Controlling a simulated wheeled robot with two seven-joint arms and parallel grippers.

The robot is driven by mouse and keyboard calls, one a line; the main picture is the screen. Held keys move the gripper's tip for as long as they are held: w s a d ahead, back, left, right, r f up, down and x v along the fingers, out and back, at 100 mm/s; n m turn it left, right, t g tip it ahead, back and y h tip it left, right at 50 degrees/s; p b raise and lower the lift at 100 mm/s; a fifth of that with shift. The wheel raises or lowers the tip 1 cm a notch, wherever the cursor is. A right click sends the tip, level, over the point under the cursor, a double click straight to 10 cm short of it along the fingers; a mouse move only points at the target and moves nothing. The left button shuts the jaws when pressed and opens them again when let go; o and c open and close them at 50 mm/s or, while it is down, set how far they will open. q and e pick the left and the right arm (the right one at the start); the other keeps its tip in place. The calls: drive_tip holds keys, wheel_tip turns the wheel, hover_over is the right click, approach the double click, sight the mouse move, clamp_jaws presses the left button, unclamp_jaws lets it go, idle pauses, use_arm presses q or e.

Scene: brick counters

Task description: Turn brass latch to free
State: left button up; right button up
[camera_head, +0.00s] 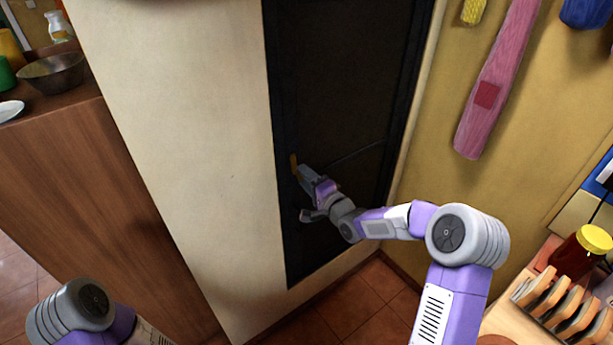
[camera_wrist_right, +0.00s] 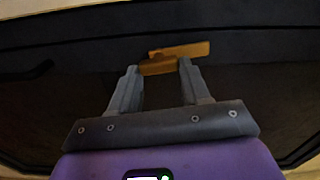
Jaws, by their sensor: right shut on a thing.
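The brass latch (camera_head: 294,163) is a small orange-gold piece on the left edge of a tall dark door (camera_head: 340,75). In the right wrist view the latch (camera_wrist_right: 190,50) is a flat bar, nearly level and sticking out to the right, with a thicker block at its left end. My right gripper (camera_head: 302,178) reaches the latch. In the wrist view the fingertips of the right gripper (camera_wrist_right: 158,68) stand either side of the latch's block and are shut on it. The fingers hide part of the latch. My left gripper is out of view; only part of the left arm shows at lower left.
A cream wall panel (camera_head: 190,130) stands left of the door, and a yellow wall (camera_head: 510,160) stands to its right. A wooden counter with a bowl (camera_head: 52,73) is at far left. A jar (camera_head: 583,248) and a slotted wooden rack (camera_head: 560,305) are close at lower right.

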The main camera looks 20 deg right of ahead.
drive_tip(key=shift+m, duration=0.5)
idle(0.3)
drive_tip(key=o, duration=1.1)
drive_tip(key=shift+c, duration=0.2)
drive_tip(key=p+v, duration=0.1)
drive_tip(key=v, duration=0.6)
drive_tip(key=shift+s, duration=0.3)
